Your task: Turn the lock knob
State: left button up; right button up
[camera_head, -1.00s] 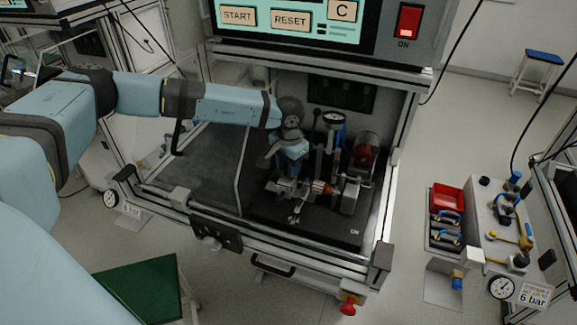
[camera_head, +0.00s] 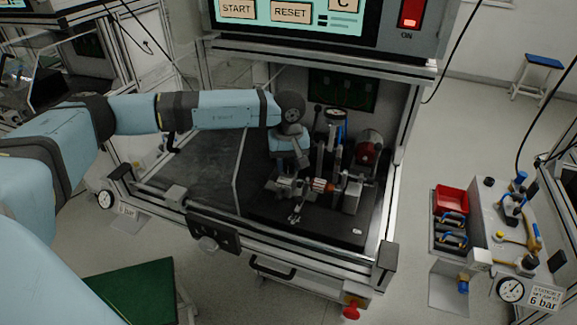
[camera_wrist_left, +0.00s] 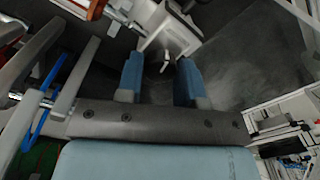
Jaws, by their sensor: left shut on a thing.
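My left gripper (camera_head: 287,178) reaches down onto the test fixture inside the machine bay. In the left wrist view its two blue fingers (camera_wrist_left: 158,62) stand apart, on either side of a light grey part with a small pale lever, which I take to be the lock knob (camera_wrist_left: 167,42). The gripper is shut on this part. In the head view the gripper and wrist hide most of the knob. An orange and copper-coloured part (camera_head: 322,185) lies in the fixture just right of the gripper. My right gripper is not in view.
A dial gauge (camera_head: 335,117) on a post and a red-faced motor-like unit (camera_head: 368,145) stand close right of the gripper. The bay's metal frame (camera_head: 398,150) bounds the right side. The dark bay floor (camera_head: 205,165) on the left is mostly clear.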

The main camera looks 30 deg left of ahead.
aim_at(288, 166)
pick_arm(q)
jog(key=n+b, duration=0.1)
jog(key=n, duration=0.4)
jog(key=shift+n, duration=0.3)
dwell(0.4)
jog(key=o, duration=0.9)
notch_tip(288, 166, up, 14)
jog(key=shift+f+b, duration=0.1)
jog(key=shift+b, duration=0.25)
jog(key=shift+s, duration=0.1)
